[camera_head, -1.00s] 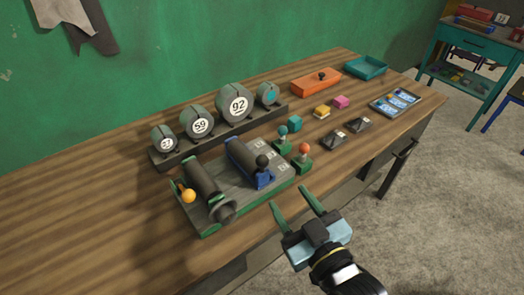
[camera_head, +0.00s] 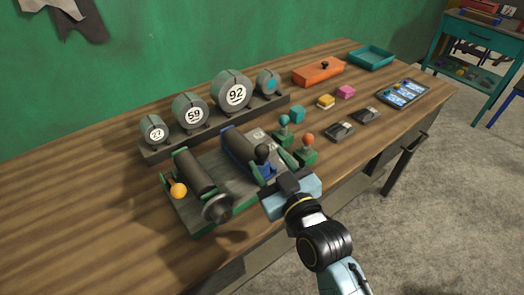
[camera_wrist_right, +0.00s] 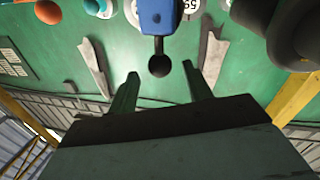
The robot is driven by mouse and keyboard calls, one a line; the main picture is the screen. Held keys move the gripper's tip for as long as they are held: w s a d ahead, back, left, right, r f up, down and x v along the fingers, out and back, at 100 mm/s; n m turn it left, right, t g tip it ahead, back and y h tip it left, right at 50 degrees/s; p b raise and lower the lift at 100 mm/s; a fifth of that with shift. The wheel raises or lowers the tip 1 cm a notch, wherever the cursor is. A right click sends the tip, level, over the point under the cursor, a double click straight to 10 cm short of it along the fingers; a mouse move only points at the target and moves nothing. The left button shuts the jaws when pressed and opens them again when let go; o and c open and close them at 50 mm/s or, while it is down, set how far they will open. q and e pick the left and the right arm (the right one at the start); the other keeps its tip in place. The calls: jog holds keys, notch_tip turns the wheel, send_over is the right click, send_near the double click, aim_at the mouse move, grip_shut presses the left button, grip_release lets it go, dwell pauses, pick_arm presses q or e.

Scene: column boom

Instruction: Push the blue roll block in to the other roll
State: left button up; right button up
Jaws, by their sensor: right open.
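The blue roll block (camera_head: 240,145) carries a dark roll and has a blue end with a black ball knob (camera_head: 262,151). It sits on the grey plate of a green-edged fixture (camera_head: 205,226). The other roll (camera_head: 194,171) is dark, lies to its left with a gap between, and has an orange knob and a grey end wheel. My right gripper (camera_head: 270,164) is open at the blue end. In the right wrist view the black knob (camera_wrist_right: 159,66) shows between the two green fingertips; contact cannot be told. The blue end (camera_wrist_right: 157,17) shows above it. My left gripper is not in view.
Numbered grey drums (camera_head: 191,112) stand on a rail behind the fixture. Joysticks with teal and orange (camera_head: 307,140) balls stand close right of my gripper. Small blocks, dark boxes, an orange box (camera_head: 318,72) and a teal tray (camera_head: 371,58) lie farther right. The table's left is clear.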

aim_at(265, 157)
jog(key=shift+x, duration=2.2)
jog(key=shift+c, duration=0.3)
grip_shut()
